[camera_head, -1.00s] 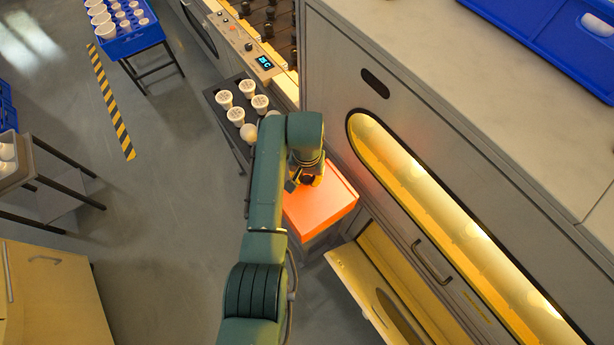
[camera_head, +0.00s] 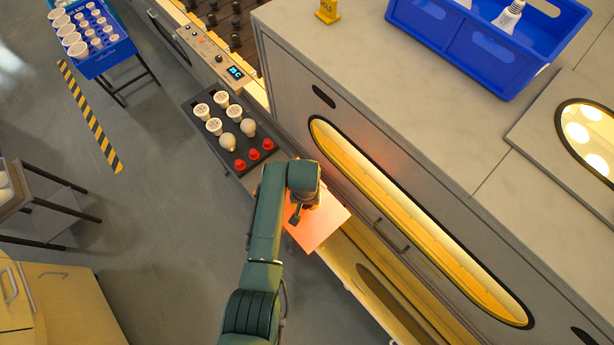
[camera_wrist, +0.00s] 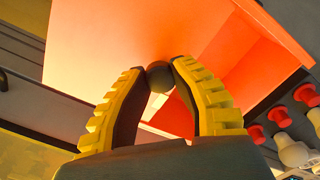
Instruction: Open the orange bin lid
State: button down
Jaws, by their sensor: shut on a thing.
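The orange bin (camera_wrist: 255,75) stands below the front of the large grey cabinet. Its flat orange lid (camera_head: 320,223) shows beside my gripper (camera_head: 298,213) and appears tilted up; the arm hides part of the bin. In the wrist view the lid (camera_wrist: 120,35) is a broad bright panel at the upper left, with a darker orange opening showing to its right. My gripper (camera_wrist: 160,72) has its yellow fingers closed on a small dark round knob (camera_wrist: 159,77) at the lid's edge.
A dark tray (camera_head: 245,170) with white bulbs and red caps lies beside the bin. The cabinet (camera_head: 375,120) has a yellow-lit window, and a hatch (camera_head: 385,300) hangs open low at its front. Open floor (camera_head: 170,220) lies to the left.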

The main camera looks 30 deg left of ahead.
jog(key=shift+f, duration=0.15)
jog(key=c, duration=0.8)
grip_release()
notch_tip(320, 180, up, 12)
jog(key=shift+r, duration=0.1)
